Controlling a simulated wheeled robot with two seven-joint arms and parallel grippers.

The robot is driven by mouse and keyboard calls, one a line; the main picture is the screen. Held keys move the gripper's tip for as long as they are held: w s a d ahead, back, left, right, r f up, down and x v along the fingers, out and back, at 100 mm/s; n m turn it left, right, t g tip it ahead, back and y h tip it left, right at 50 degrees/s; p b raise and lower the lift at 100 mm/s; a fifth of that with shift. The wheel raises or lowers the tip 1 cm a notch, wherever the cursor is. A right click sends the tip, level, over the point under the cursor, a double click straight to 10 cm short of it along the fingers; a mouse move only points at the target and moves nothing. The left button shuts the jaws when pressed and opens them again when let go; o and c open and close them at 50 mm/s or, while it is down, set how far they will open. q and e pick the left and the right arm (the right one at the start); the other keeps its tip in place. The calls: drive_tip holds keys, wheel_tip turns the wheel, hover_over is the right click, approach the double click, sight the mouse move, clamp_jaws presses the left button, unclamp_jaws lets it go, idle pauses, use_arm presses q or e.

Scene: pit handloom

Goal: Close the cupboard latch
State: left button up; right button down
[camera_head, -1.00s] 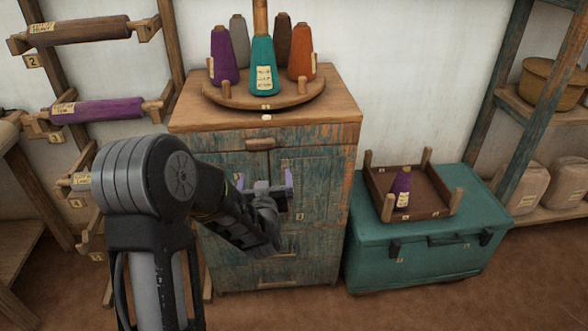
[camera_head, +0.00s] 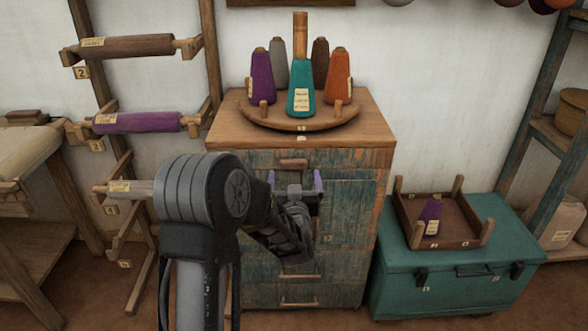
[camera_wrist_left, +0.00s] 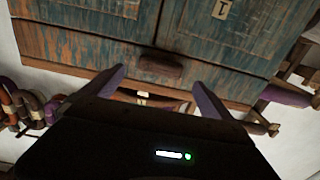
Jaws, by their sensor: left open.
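The cupboard (camera_head: 345,225) is a worn blue-green wooden cabinet with a brown top. A short wooden bar, which looks like the latch (camera_head: 293,162), lies level across its upper front, just below the top. It also shows in the left wrist view (camera_wrist_left: 160,66), where the cupboard appears upside down. My left gripper (camera_head: 296,183) is open in front of the cupboard, just below the bar in the head view. Its two purple-tipped fingers (camera_wrist_left: 158,80) spread to either side of the bar in the wrist view. I cannot tell if they touch anything. My right gripper is not in view.
A round wooden stand (camera_head: 300,122) with several yarn cones sits on the cupboard. To the right, a teal chest (camera_head: 450,275) bears a wooden tray (camera_head: 405,215) with a purple cone. A roller rack (camera_head: 85,75) stands at left.

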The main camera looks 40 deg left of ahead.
sight(294, 167)
use_arm(q)
drive_tip(key=shift+x, duration=2.35)
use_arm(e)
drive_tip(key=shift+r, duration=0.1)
use_arm(q)
drive_tip(key=shift+c, duration=0.2)
